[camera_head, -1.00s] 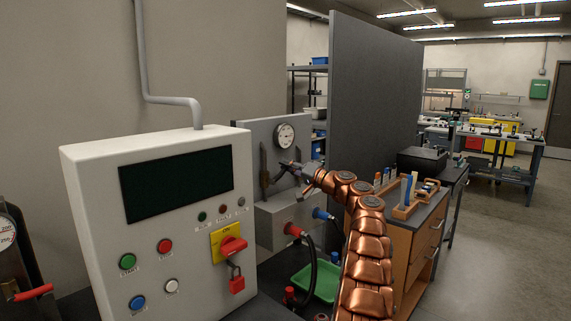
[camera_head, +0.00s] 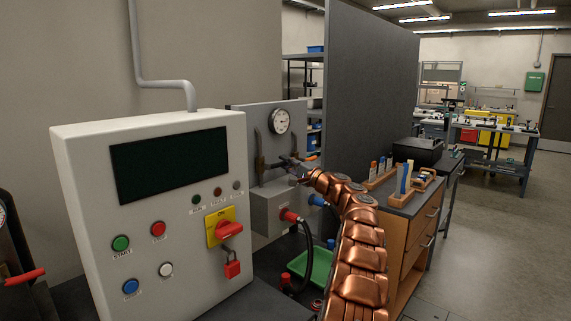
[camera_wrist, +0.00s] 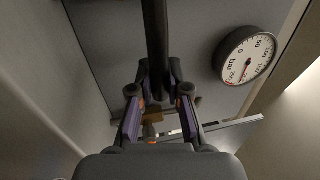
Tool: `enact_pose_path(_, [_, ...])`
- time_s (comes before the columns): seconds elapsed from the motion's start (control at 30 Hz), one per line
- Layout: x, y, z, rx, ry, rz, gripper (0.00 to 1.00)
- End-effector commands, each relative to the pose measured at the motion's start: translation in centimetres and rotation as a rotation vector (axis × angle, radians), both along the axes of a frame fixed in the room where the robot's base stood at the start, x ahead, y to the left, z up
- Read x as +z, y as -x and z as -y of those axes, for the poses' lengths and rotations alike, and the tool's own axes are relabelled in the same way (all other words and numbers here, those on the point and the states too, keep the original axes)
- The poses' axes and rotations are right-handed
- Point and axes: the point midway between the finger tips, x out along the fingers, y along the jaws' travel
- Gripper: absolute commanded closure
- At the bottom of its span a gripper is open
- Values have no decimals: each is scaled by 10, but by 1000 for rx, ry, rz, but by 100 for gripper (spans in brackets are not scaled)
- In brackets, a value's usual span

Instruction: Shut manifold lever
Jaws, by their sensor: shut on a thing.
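The manifold (camera_head: 240,116) is a grey panel with a round gauge (camera_head: 280,121), dark vertical pipes and a grey block below. My gripper (camera_wrist: 158,110), with purple-sided fingers, is shut on the lever. The exact contact is partly hidden by the gripper body. A dark vertical pipe (camera_wrist: 157,45) stands beyond the fingers, and a brass fitting (camera_wrist: 150,117) shows between them.
A white control box (camera_head: 70,190) with buttons and a red switch stands close on the left. A red and a blue hose fitting (camera_head: 289,215) project below the lever. A green tray (camera_head: 300,262) lies under them. A dark partition (camera_head: 372,90) rises behind on the right.

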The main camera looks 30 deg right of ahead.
Motion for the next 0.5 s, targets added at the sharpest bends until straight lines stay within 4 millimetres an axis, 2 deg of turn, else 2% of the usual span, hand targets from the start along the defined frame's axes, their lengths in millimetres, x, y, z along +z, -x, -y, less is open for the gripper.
enact_pose_path(0.43, [-2,0,0,1,-9,-6,100])
enact_pose_path(0.47, [-2,0,0,1,-9,-6,82])
enact_pose_path(0.5, [-2,0,0,1,-9,-6,78])
